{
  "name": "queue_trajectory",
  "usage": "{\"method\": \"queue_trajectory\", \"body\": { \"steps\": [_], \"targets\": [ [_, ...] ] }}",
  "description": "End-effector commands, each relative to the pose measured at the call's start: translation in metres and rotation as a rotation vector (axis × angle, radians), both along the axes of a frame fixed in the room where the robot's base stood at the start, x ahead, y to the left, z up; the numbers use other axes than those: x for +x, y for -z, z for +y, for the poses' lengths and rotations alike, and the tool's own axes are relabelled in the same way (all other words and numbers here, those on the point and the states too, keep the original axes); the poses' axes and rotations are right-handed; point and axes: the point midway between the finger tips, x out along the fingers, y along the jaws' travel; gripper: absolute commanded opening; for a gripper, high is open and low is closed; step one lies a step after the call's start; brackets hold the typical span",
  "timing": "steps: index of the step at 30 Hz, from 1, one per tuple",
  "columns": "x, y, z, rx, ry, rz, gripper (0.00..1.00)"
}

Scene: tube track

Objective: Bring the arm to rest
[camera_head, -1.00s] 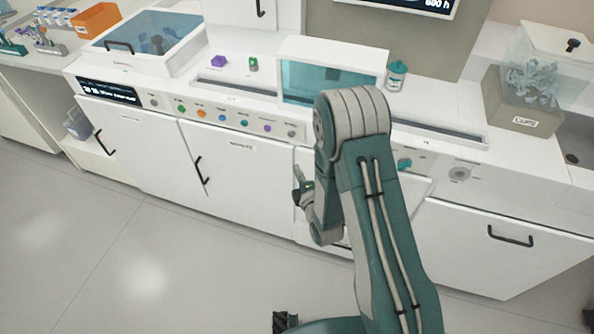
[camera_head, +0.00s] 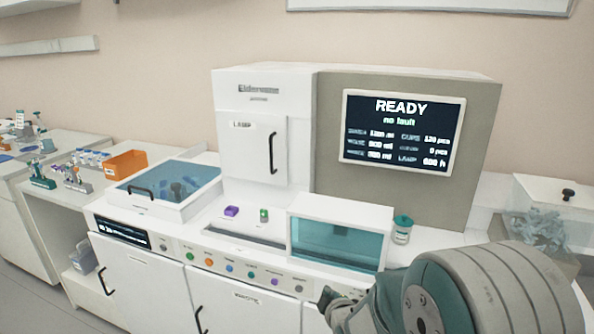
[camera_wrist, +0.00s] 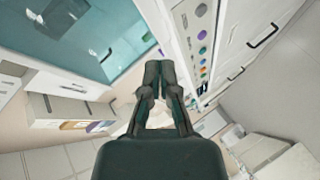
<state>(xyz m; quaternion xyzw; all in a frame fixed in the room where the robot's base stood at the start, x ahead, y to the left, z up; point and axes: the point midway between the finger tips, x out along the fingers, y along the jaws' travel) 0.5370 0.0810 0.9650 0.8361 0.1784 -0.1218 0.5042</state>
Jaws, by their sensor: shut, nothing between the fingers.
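My gripper (camera_wrist: 158,66) is shut and empty in the wrist view, its dark fingertips together. In the head view the end of my gripper (camera_head: 328,298) shows small and dark, in front of the machine's button panel near the bottom edge. My folded arm, with its large grey and teal joint, fills the lower right of the head view and hides part of the machine front. The wrist view shows a row of coloured buttons (camera_wrist: 203,50) on the white front to the right of the fingers.
The white machine's screen (camera_head: 402,132) reads READY, no fault. A teal-windowed cover (camera_head: 335,243), a teal-capped jar (camera_head: 402,231), a purple piece (camera_head: 231,211) and a green piece (camera_head: 264,215) are on the worktop. A blue-lidded bin (camera_head: 170,187) and orange box (camera_head: 127,164) stand left.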

Motion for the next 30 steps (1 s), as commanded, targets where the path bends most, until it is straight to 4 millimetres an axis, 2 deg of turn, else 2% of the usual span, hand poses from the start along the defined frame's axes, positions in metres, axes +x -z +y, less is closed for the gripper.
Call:
{"method": "queue_trajectory", "body": {
  "steps": [1, 8, 15, 20, 24, 27, 30],
  "targets": [
    [-0.006, -0.016, -0.006, 0.036, 0.032, 0.028, 0.0],
    [-0.046, -0.061, -0.032, 0.207, 0.201, 0.21, 0.0],
    [-0.109, -0.1, -0.055, 0.389, 0.403, 0.382, 0.0],
    [-0.161, -0.119, -0.066, 0.507, 0.549, 0.489, 0.0],
    [-0.21, -0.132, -0.074, 0.608, 0.686, 0.577, 0.0],
    [-0.244, -0.137, -0.077, 0.669, 0.776, 0.632, 0.0],
    [-0.269, -0.139, -0.079, 0.711, 0.844, 0.672, 0.0]
  ]
}}
